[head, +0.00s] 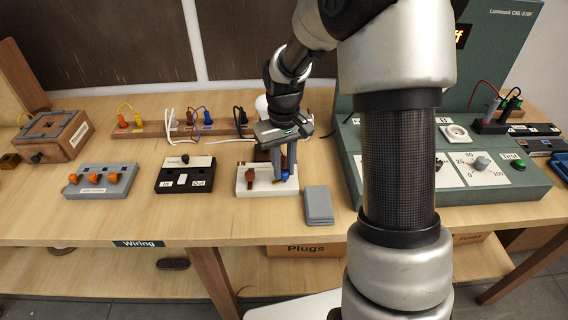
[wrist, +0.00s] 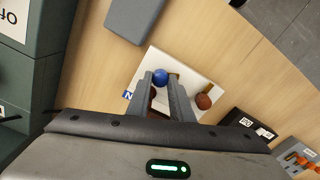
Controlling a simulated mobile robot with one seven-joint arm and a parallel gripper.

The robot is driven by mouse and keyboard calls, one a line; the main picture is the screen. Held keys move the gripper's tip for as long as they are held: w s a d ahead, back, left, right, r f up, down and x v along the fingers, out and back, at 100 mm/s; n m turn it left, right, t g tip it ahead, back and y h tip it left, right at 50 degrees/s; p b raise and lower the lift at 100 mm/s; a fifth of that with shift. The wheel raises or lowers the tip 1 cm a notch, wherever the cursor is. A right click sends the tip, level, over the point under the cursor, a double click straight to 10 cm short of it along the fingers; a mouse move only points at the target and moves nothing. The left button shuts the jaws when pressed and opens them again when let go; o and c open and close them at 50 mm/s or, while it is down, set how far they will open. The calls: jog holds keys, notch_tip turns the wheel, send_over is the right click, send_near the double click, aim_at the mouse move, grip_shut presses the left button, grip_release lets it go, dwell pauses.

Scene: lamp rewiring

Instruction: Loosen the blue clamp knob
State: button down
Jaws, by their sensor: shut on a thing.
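The blue clamp knob (wrist: 160,76) sits on a white terminal block (wrist: 192,60), which has an "N" label by its edge. In the head view the blue knob (head: 287,175) shows just below my fingers at the right part of the white block (head: 262,188). My gripper (wrist: 161,78) points down with one finger on each side of the blue knob and is shut on it. A brown knob (wrist: 204,101) stands on the same block, outside the fingers; it also shows in the head view (head: 250,177). The fingers hide part of the block.
A grey slab (head: 318,204) lies right of the block. A black switch box (head: 185,175) and a grey box with orange connectors (head: 101,181) stand to the left. A green test console (head: 505,196) stands on the right. The bench's front strip is clear.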

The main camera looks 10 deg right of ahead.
aim_at(283, 171)
jog(key=n+p, duration=0.1)
jog(key=n, duration=0.2)
jog(key=shift+r+n, duration=0.15)
jog(key=shift+n, duration=0.25)
jog(key=n+p, duration=0.1)
jog(key=n, duration=0.2)
jog(key=shift+n+p, duration=0.3)
jog(key=n+p, duration=0.2)
jog(key=n, duration=0.4)
jog(key=shift+p, duration=0.4)
jog(key=c, duration=1.8)
grip_release()
jog(key=shift+c, duration=0.2)
notch_tip(283, 171, up, 17)
jog(key=p, duration=0.1)
